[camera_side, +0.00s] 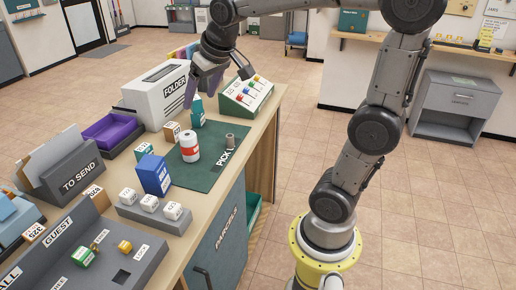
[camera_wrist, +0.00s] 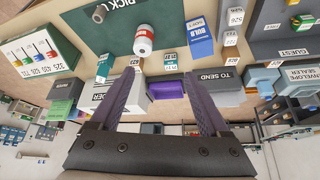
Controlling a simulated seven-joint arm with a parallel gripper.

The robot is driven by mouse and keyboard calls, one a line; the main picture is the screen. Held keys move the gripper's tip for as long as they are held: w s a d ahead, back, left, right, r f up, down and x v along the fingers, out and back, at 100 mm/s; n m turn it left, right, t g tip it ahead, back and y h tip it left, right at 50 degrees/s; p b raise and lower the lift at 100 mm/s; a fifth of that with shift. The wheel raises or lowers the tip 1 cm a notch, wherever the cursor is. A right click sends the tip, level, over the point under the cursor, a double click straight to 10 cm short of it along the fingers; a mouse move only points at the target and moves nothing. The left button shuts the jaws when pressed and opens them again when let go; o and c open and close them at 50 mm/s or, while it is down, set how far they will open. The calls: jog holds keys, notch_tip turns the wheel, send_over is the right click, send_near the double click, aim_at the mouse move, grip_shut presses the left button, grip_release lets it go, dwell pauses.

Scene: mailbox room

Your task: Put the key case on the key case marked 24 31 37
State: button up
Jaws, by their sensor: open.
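My gripper (camera_side: 201,92) is open with nothing between its purple fingers; it hangs above the far part of the desk, and its spread fingers also show in the wrist view (camera_wrist: 162,75). Small cases with white printed faces stand along the mat's far and left edges: a teal one (camera_side: 198,112), a brown one (camera_side: 172,131) and a green one (camera_side: 144,150). In the wrist view the teal case (camera_wrist: 103,68) lies beyond the left fingertip. The print on these cases is too small to read, so I cannot tell which is marked 24 31 37.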

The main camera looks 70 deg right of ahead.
jog(key=s+a+f+n+y, duration=0.1)
jog(key=s+a+f+n, duration=0.1)
jog(key=s, duration=0.6)
jog(key=s+a+f+n+y, duration=0.1)
jog(key=s+a+f, duration=0.3)
jog(key=s+a, duration=0.3)
jog(key=shift+s+a+n, duration=0.15)
jog(key=shift+s+n, duration=0.25)
jog(key=shift+s, duration=0.75)
